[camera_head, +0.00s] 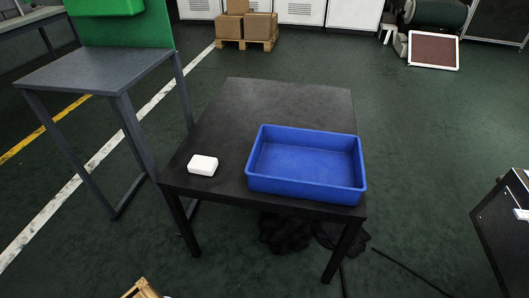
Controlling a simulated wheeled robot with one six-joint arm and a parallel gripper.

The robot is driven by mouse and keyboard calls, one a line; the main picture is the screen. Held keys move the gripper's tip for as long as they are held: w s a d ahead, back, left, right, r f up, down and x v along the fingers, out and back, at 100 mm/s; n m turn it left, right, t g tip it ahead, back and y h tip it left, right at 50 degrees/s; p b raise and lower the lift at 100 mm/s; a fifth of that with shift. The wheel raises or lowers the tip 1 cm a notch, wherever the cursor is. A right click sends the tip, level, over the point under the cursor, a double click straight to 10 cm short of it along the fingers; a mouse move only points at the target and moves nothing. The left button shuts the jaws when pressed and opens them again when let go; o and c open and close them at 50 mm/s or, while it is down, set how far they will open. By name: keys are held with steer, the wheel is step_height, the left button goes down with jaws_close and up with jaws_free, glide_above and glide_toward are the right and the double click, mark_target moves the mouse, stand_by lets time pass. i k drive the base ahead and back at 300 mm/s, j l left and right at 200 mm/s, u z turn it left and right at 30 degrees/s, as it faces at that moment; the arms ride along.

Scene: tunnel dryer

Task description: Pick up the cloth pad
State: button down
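A small white block-like pad (203,165), which looks like the cloth pad, lies flat near the front left corner of the black table (270,102). It sits to the left of a blue tray and apart from it. Nothing covers the pad. My gripper is not seen in this view.
An empty blue tray (306,189) stands on the table's front right. A grey table (95,72) with a green panel (122,28) stands at the left. Dark crumpled shapes (285,232) lie under the black table. Open floor (420,150) lies to the right.

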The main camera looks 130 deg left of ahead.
mark_target(202, 164)
steer(key=j+u, duration=0.2)
steer(key=u, duration=3.4)
steer(key=k+u, duration=0.15)
steer(key=u, duration=0.6)
steer(key=z, duration=2.1)
steer(key=j+u, duration=0.15)
steer(key=u, duration=0.3)
steer(key=j+u, duration=0.1)
steer(key=u, duration=0.35)
steer(key=j+u, duration=0.15)
steer(key=u, duration=0.3)
steer(key=i+j+u, duration=0.1)
steer(key=u, duration=0.4)
